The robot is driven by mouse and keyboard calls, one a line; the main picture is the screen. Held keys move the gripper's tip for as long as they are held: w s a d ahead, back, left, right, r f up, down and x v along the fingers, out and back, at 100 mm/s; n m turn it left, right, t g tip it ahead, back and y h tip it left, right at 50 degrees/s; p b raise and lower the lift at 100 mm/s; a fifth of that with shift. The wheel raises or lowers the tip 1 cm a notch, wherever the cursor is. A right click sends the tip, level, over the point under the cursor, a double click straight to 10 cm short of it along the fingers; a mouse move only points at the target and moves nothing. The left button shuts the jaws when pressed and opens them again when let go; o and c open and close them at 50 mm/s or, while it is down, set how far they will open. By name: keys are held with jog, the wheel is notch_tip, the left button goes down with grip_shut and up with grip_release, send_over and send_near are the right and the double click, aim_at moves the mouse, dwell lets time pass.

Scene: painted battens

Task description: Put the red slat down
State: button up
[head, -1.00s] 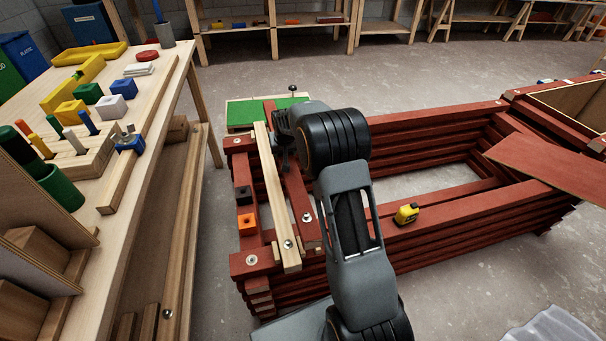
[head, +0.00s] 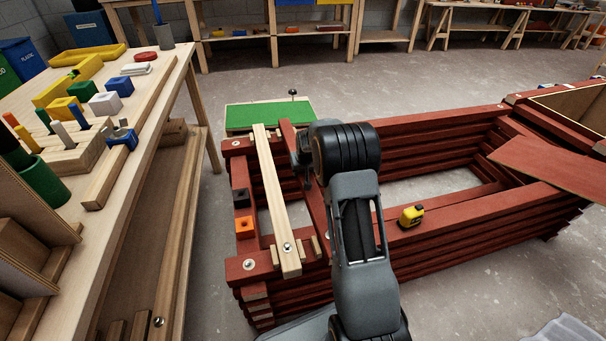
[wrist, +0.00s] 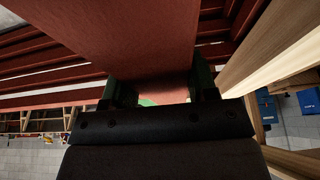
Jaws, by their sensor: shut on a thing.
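The red slat (head: 314,208) is a long, flat, dark red board. In the head view it lies lengthwise over the left end of the red log frame (head: 470,213), right of a pale wooden slat (head: 270,190). My gripper (head: 301,168) is shut on the red slat near its far end. In the wrist view the red slat (wrist: 140,45) runs between the green-tipped fingers of my gripper (wrist: 155,92). My arm hides part of the slat's right side. I cannot tell whether its underside touches the frame.
A yellow tape measure (head: 411,216) sits on the frame's near wall. An orange block (head: 244,226) and a black block (head: 241,198) rest on its left end. A green mat (head: 262,115) lies beyond. A cluttered workbench (head: 165,85) stands left.

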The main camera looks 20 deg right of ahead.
jog(key=shift+w+f, duration=0.1)
jog(key=shift+f, duration=0.25)
jog(key=shift+f, duration=0.2)
jog(key=o, duration=1.4)
